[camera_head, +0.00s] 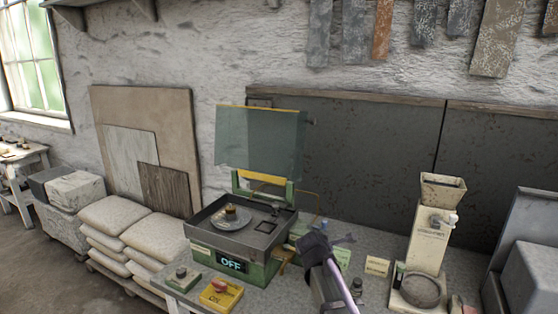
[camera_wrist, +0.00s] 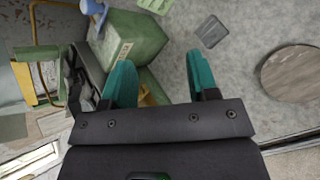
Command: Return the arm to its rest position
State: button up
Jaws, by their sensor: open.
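My gripper (camera_head: 331,240) is above the bench, to the right of the green machine (camera_head: 239,264), with my arm reaching up from the bottom edge. In the wrist view my gripper (camera_wrist: 158,85) shows two teal fingers spread apart with nothing between them. The green machine's end shows beyond the fingers in that view. The machine's clear lid (camera_head: 260,142) is raised and its display reads OFF. A round plate with a small brown piece (camera_head: 231,213) on it sits in the machine's dark tray.
A yellow box (camera_head: 221,295) and a small green box (camera_head: 182,279) lie at the bench front. A dispenser with a hopper (camera_head: 432,235) stands to the right. Stacked sacks (camera_head: 118,213) are left of the bench. A round disc (camera_wrist: 292,75) lies right in the wrist view.

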jog(key=s+d+f+m+g+y, duration=0.1)
jog(key=s+f+m+g, duration=0.1)
jog(key=s+m, duration=0.5)
jog(key=s+d+f+m+g+y, duration=0.1)
jog(key=s+f+m+g+y, duration=0.1)
jog(key=s+m+g, duration=0.2)
jog(key=s+d+f+m+g+y, duration=0.1)
jog(key=s+f+m+g, duration=0.1)
jog(key=s+m, duration=0.8)
jog(key=s+g, duration=0.1)
jog(key=s, duration=0.6)
jog(key=shift+d+y, duration=0.15)
jog(key=shift+y, duration=0.15)
